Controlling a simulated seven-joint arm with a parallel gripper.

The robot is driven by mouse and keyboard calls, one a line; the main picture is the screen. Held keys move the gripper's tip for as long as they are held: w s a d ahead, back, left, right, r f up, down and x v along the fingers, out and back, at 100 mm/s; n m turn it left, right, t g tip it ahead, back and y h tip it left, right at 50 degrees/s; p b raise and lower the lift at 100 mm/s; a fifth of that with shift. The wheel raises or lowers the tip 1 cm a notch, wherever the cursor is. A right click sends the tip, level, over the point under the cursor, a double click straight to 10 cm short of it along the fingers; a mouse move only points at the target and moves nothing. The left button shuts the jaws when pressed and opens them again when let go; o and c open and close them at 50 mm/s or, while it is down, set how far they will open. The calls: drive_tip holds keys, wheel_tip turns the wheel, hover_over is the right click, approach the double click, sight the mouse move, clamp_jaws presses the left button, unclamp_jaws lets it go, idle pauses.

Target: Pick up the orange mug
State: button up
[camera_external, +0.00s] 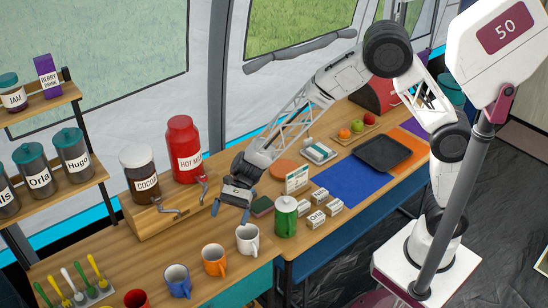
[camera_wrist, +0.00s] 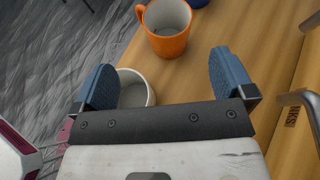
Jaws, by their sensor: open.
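The orange mug (camera_external: 214,260) stands upright on the wooden counter, between a blue mug (camera_external: 177,281) and a white mug (camera_external: 248,238). In the wrist view the orange mug (camera_wrist: 167,26) is at the top, its open rim facing the camera and its handle to the upper left. My gripper (camera_external: 231,212) is open and empty, above the counter near the white mug. In the wrist view my gripper's fingers (camera_wrist: 165,82) are spread, with the white mug (camera_wrist: 133,89) partly hidden below them and the orange mug beyond the fingertips.
A red mug (camera_external: 136,299) stands at the front left. A wooden stand (camera_external: 165,222) with metal taps holds the cocoa jar (camera_external: 140,175) and red jar (camera_external: 184,150) behind. The counter's front edge is near the mugs.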

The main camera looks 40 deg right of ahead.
drive_tip(key=m, duration=0.1)
approach(209, 264)
drive_tip(key=w+d, duration=0.2)
drive_tip(key=shift+y, duration=0.4)
drive_tip(key=shift+s+a, duration=0.1)
drive_tip(key=shift+x, duration=1.15)
drive_tip(key=shift+s+a, duration=0.1)
drive_tip(key=shift+s, duration=0.05)
drive_tip(key=shift+x, duration=2.5)
drive_tip(key=shift+s+f, duration=0.1)
drive_tip(key=shift+s, duration=0.05)
drive_tip(key=shift+c, duration=0.5)
drive_tip(key=c, duration=1)
